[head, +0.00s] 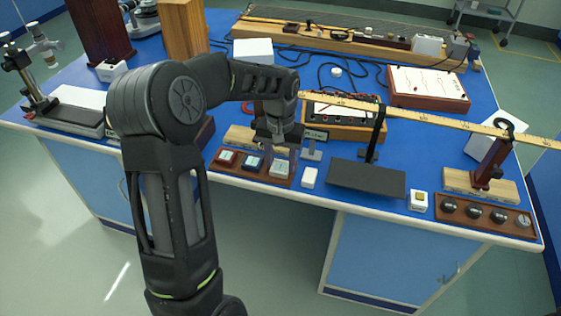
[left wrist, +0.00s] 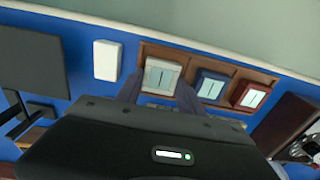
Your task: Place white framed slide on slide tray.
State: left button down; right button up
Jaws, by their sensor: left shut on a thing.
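The slide tray (head: 238,172) is a brown wooden strip near the table's front edge; its rim also shows in the left wrist view (left wrist: 213,59). A red framed slide (head: 226,157) and a blue framed slide (head: 252,163) lie in it. The white framed slide (head: 279,169) is at the tray's end compartment, right in the head view and left in the left wrist view (left wrist: 161,77). My left gripper (head: 278,152) points down, shut on the white framed slide, its fingers at either side. I cannot tell whether the slide touches the tray floor. My right gripper is not in view.
A small white block (head: 309,178) stands just right of the tray. A dark plate on a stand (head: 366,178) is further right. A wooden rule (head: 430,117) spans above the bench behind. A wooden block (head: 240,137) lies behind the tray.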

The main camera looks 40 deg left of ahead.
aim_at(281, 165)
pick_arm(q)
jog(key=c, duration=0.7)
grip_release()
jog(key=shift+s+f, duration=0.35)
jog(key=shift+f, duration=0.35)
jog(key=shift+c, duration=0.2)
jog(key=shift+d+r, duration=0.1)
jog(key=shift+r, duration=0.05)
jog(key=shift+w+r+p, duration=0.25)
jog(key=shift+r+p, duration=0.25)
jog(key=shift+r, duration=0.1)
notch_tip(281, 165, up, 12)
jog(key=shift+w, duration=0.1)
